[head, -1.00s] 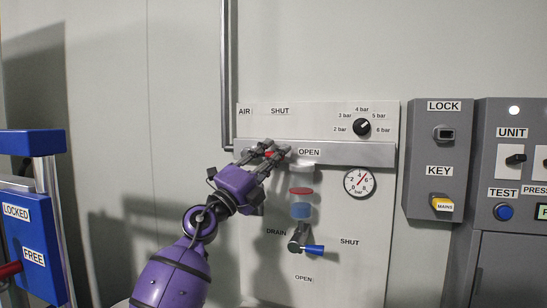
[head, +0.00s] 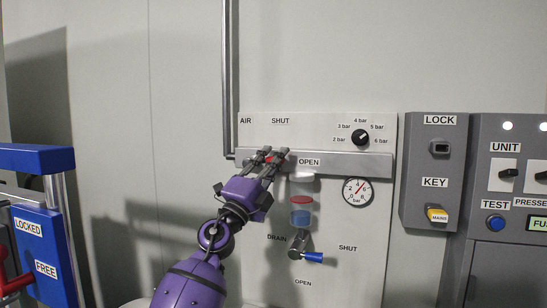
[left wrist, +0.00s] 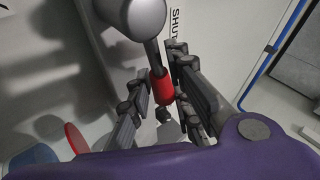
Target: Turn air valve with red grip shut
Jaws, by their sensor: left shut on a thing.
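The air valve's red grip (head: 268,158) shows between the fingers of my left gripper (head: 270,155), in front of the panel's grey rail. In the left wrist view the red grip (left wrist: 162,84) sits on a grey lever from a round hub (left wrist: 127,12). My left gripper (left wrist: 160,100) is shut on it, with a finger on each side. The SHUT label (head: 281,121) is above the gripper and the OPEN label (head: 309,162) to its right. The valve hub is hidden in the head view. My right gripper is not in view.
A pressure knob (head: 360,137) is at upper right. A vertical pipe (head: 229,75) runs left of the panel. A blue stand (head: 38,235) is at far left.

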